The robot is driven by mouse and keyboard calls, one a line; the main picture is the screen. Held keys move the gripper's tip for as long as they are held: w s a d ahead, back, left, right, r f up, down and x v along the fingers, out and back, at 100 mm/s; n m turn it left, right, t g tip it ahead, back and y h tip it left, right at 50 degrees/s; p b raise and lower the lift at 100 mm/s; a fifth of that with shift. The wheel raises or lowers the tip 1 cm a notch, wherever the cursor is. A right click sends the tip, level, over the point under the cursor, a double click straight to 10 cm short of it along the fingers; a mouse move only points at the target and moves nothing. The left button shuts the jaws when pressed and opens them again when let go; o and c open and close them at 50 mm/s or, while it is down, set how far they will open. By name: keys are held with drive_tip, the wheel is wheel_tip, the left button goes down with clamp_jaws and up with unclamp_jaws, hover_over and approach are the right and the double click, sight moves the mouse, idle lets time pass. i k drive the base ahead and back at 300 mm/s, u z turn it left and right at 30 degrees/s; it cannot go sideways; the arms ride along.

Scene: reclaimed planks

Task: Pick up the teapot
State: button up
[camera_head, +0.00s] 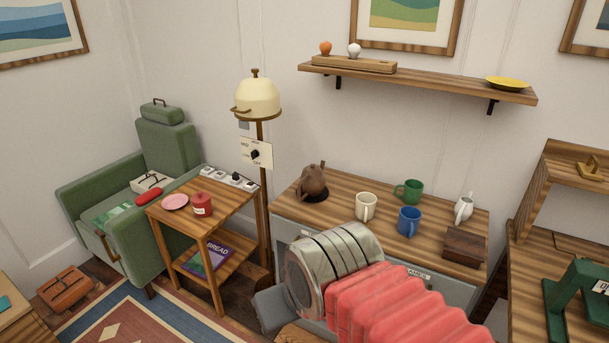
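My arm, with red bellows and a metal collar, reaches in from the lower right in front of the cabinet. My gripper (272,308) is mostly hidden behind the metal collar; only a grey part shows, low and nearer to me than the teapot. Its fingers do not show, so I cannot tell whether it is open or shut. The teapot stands apart from it.
A cream mug (366,206), green mug (409,191), blue mug (409,221), white jug (463,209) and dark wooden box (465,246) share the cabinet top. A floor lamp (258,101) stands left of the teapot. A side table (235,211) and green armchair (168,147) are further left.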

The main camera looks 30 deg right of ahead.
sight(312, 180)
drive_tip(key=z, duration=0.15)
drive_tip(key=i, duration=1.6)
drive_tip(key=z, duration=0.15)
